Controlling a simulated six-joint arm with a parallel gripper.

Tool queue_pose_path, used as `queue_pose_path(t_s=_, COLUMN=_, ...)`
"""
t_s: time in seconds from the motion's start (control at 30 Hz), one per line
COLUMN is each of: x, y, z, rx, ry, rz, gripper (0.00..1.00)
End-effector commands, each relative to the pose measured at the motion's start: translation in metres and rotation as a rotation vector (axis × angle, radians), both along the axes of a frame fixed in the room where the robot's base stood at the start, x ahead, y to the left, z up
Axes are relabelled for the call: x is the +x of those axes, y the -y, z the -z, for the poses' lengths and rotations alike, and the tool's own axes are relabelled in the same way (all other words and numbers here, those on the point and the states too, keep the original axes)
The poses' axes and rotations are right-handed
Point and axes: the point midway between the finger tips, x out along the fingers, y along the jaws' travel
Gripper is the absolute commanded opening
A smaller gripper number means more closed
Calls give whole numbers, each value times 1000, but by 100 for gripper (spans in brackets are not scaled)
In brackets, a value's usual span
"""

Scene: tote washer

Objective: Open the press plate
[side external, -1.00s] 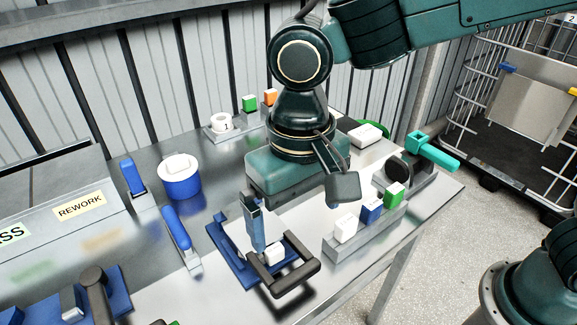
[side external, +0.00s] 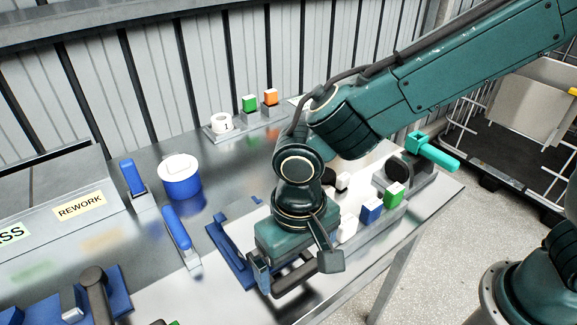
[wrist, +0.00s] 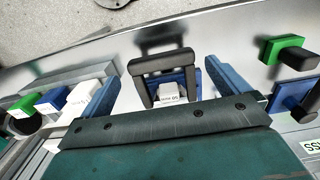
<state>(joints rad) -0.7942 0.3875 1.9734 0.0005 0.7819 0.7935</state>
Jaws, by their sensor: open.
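The press plate's dark U-shaped handle (side external: 296,281) is partly hidden behind my gripper in the side view. In the wrist view the handle (wrist: 158,68) stands out towards the table edge, with a small white block (wrist: 170,96) at its near end. The fixture's blue base (side external: 228,248) shows left of my gripper. My gripper (side external: 296,266) is open and low over the handle. In the wrist view its fingers (wrist: 166,86) lie on either side of the handle, with gaps. I cannot tell the height between fingers and handle.
A rack with white, blue (side external: 371,210) and green (side external: 393,194) blocks stands close to the right of my gripper. A teal handle (side external: 433,150) is at the far right.

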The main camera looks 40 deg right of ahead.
Motion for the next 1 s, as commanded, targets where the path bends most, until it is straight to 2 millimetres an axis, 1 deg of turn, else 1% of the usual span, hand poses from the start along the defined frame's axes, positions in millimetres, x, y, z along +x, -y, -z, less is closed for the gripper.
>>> queue_pose_path(t_s=0.1, x=0, y=0, z=14, rx=-1, ry=-1, rz=0, gripper=100)
queue_pose_path(t_s=0.3, x=0, y=0, z=27, rx=-1, ry=0, rz=0, gripper=100)
queue_pose_path(t_s=0.63, x=0, y=0, z=29, rx=0, ry=1, rz=0, gripper=100)
queue_pose_path(t_s=0.67, x=0, y=0, z=29, rx=0, ry=1, rz=0, gripper=96)
queue_pose_path(t_s=0.7, x=0, y=0, z=29, rx=0, ry=1, rz=0, gripper=88)
queue_pose_path(t_s=0.77, x=0, y=0, z=28, rx=0, ry=1, rz=0, gripper=76)
queue_pose_path(t_s=0.9, x=0, y=0, z=28, rx=0, ry=1, rz=0, gripper=49)
queue_pose_path(t_s=1.0, x=0, y=0, z=28, rx=0, ry=0, rz=0, gripper=48)
